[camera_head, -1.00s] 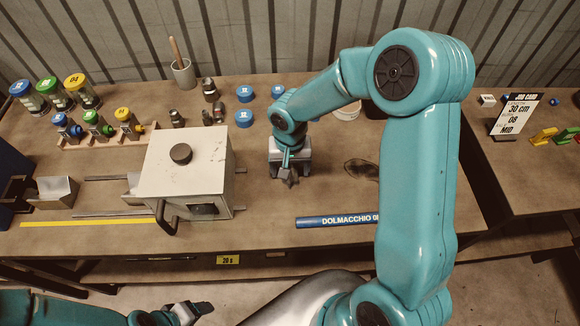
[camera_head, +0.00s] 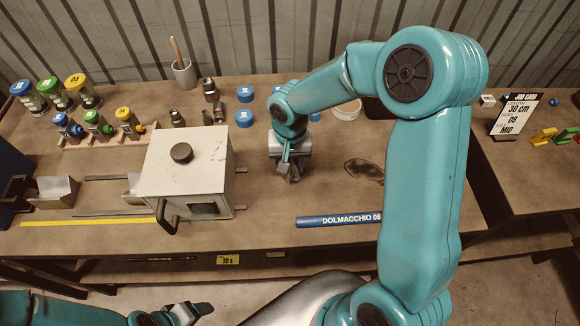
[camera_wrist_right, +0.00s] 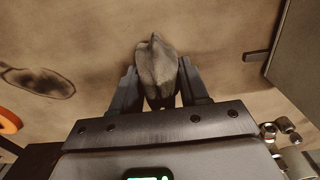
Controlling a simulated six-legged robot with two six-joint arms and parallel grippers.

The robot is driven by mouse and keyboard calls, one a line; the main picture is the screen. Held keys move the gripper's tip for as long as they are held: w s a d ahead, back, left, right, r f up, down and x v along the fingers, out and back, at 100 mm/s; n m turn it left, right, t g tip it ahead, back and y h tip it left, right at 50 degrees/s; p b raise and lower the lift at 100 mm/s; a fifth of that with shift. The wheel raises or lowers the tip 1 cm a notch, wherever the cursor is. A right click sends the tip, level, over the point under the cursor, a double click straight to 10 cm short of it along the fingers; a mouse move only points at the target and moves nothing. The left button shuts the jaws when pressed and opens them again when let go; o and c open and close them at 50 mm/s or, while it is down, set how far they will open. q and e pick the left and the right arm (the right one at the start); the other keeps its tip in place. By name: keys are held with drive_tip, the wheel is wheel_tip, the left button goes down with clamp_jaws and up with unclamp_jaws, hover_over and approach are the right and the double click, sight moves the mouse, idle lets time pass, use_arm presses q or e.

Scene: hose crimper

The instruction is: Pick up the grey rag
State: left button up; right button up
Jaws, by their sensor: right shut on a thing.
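The grey rag (camera_wrist_right: 157,68) is a small crumpled cloth between the two fingers of my right gripper (camera_wrist_right: 157,92) in the right wrist view. The fingers are shut on it from both sides. In the head view the right gripper (camera_head: 289,170) points down over the bench, right of the white crimper box, and the rag (camera_head: 293,177) shows as a small grey lump at its tip. I cannot tell how far the rag is above the bench. My left gripper (camera_head: 190,309) is at the bottom left, off the bench; whether its fingers are open is unclear.
A blue hose (camera_head: 338,220) lies near the bench's front edge. A dark stain (camera_head: 364,170) marks the bench to the right. Blue caps (camera_head: 244,118) and metal fittings stand behind.

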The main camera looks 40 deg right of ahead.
use_arm(q)
drive_tip(key=shift+f+b, duration=0.45)
drive_tip(key=shift+f, duration=0.05)
use_arm(e)
wheel_tip(320, 180, up, 18)
drive_tip(key=shift+f, duration=0.2)
